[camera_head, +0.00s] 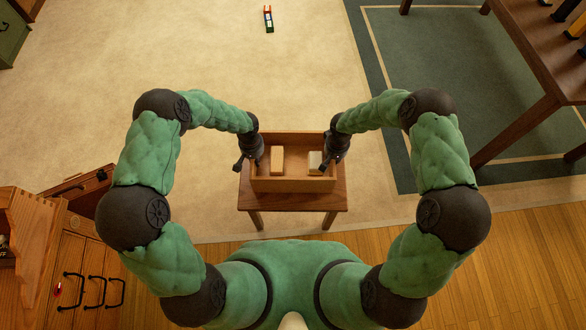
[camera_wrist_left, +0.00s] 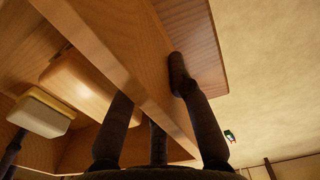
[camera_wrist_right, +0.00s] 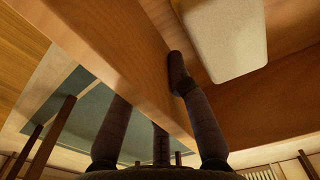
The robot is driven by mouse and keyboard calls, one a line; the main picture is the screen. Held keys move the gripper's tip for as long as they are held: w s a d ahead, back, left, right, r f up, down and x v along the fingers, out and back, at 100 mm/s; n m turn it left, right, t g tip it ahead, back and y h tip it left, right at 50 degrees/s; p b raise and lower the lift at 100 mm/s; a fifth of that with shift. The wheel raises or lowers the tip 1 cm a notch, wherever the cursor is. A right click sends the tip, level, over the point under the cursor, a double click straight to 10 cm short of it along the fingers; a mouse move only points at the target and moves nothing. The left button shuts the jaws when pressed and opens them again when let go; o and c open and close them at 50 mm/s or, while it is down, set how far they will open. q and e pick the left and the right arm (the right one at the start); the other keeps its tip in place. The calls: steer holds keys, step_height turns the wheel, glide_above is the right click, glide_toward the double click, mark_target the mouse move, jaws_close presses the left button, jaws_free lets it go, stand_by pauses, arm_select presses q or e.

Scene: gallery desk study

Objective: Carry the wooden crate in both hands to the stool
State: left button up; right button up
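The wooden crate (camera_head: 292,186) is an open box, upright and level, over the brown stool (camera_head: 293,202). I cannot tell whether it rests on the seat or hangs just above it. A tan block (camera_head: 277,160) and a paler block (camera_head: 315,163) lie inside. My left gripper (camera_head: 247,165) is at the crate's left wall (camera_wrist_left: 130,75), one finger on each side, shut on it. My right gripper (camera_head: 332,162) holds the right wall (camera_wrist_right: 120,65) the same way. The finger tips behind each wall are hidden in the wrist views.
A wooden cabinet (camera_head: 88,262) with black handles stands at the left. A dark wooden table (camera_head: 525,120) stands on the green rug (camera_head: 430,75) at the right. A small multicoloured object (camera_head: 268,19) lies on the far beige carpet (camera_head: 230,60), which is otherwise largely clear.

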arm_select(q)
steer(key=o, duration=0.4)
arm_select(e)
steer(key=o, duration=0.4)
arm_select(q)
steer(key=shift+o, duration=0.2)
arm_select(e)
steer(key=shift+o, duration=0.2)
arm_select(q)
steer(key=shift+r, duration=0.15)
step_height(320, 180, up, 12)
steer(key=shift+f, duration=0.15)
arm_select(e)
steer(key=shift+r, duration=0.1)
step_height(320, 180, up, 12)
steer(key=shift+f, duration=0.1)
stand_by(0.3)
